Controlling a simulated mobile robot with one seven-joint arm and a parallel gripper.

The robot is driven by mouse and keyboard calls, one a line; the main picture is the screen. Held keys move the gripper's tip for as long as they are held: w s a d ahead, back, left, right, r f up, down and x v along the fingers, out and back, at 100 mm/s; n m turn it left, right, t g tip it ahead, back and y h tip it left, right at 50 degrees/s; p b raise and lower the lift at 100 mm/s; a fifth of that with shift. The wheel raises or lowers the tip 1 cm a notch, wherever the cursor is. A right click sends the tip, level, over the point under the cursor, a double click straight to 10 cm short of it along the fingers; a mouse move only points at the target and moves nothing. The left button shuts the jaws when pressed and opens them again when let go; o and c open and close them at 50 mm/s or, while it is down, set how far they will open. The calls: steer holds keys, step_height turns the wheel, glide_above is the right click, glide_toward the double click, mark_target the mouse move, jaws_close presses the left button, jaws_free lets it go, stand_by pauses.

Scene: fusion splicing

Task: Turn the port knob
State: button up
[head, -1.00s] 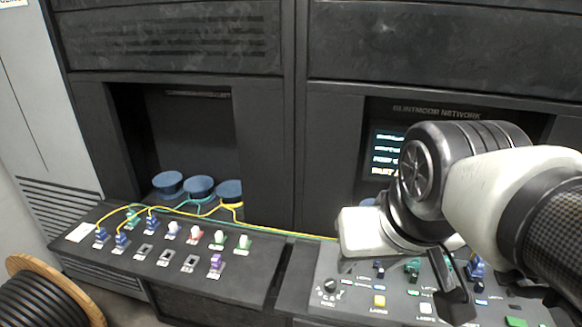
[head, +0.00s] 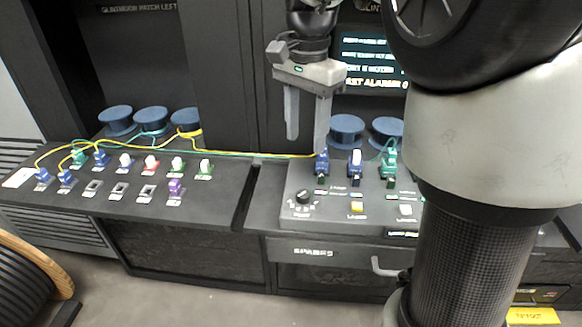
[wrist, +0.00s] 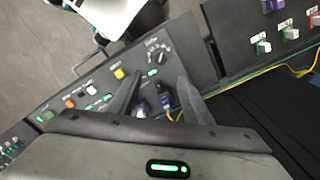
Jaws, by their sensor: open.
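The port knob (head: 304,197) is a black rotary knob with a pale pointer and markings around it. It sits at the front left corner of the right-hand console. It also shows in the wrist view (wrist: 158,55), beyond the fingertips. My gripper (head: 307,143) is open and empty, pointing down above the back left of that console. Its fingers hang behind and above the knob, apart from it. In the wrist view my gripper (wrist: 158,77) has its fingers spread, with blue connectors between them. Nothing hides the knob in either current view.
Blue connectors (head: 321,163) and a green connector (head: 390,162) stand behind the knob. A yellow button (head: 357,206) and a white button (head: 405,210) lie to its right. Yellow and green cables run to the left console (head: 225,187). A screen (head: 366,62) is behind.

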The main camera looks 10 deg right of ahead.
mark_target(303, 193)
step_height(303, 193, down, 15)
steer(key=b, duration=0.3)
steer(key=shift+r, duration=0.1)
steer(key=c, duration=1.1)
